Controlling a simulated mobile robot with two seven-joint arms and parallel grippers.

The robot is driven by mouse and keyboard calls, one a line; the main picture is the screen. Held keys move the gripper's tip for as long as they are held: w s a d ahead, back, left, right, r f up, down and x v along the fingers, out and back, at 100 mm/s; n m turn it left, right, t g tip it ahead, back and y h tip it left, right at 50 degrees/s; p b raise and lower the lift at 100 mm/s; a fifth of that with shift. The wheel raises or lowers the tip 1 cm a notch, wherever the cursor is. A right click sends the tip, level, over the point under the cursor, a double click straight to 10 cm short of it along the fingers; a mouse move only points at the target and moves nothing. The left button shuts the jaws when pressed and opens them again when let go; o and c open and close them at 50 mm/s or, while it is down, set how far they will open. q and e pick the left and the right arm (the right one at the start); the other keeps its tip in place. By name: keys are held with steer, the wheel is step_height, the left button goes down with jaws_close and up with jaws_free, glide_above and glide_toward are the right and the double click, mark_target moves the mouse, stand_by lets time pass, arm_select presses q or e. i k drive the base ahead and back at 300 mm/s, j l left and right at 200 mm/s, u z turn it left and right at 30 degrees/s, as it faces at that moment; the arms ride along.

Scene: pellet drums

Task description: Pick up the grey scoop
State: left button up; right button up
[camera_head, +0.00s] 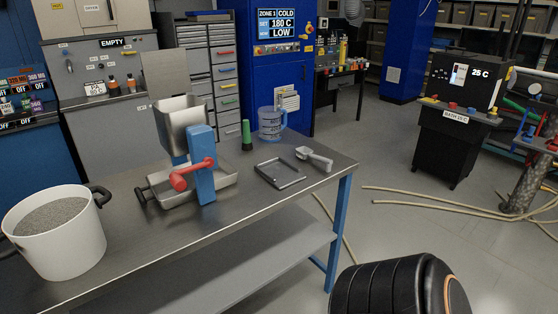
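A grey scoop (314,158) lies on the steel workbench (232,232), near its far right corner. Its wider end points to the upper left and its handle to the lower right. Nothing touches it that I can see. Neither of my grippers shows in the head view. A black ribbed part, which looks like one of my arm links, fills the bottom right, in front of the bench's right end and apart from the scoop.
Beside the scoop lies a dark rectangular frame (279,184). A clear jug (271,124) and green bottle (247,135) stand behind. A blue-posted hopper device (203,172) with red handle stands mid-bench; a white pellet bucket (62,252) is left. Hoses (425,205) cross the floor.

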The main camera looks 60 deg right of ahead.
mark_target(305, 152)
steer(key=z, duration=2.25)
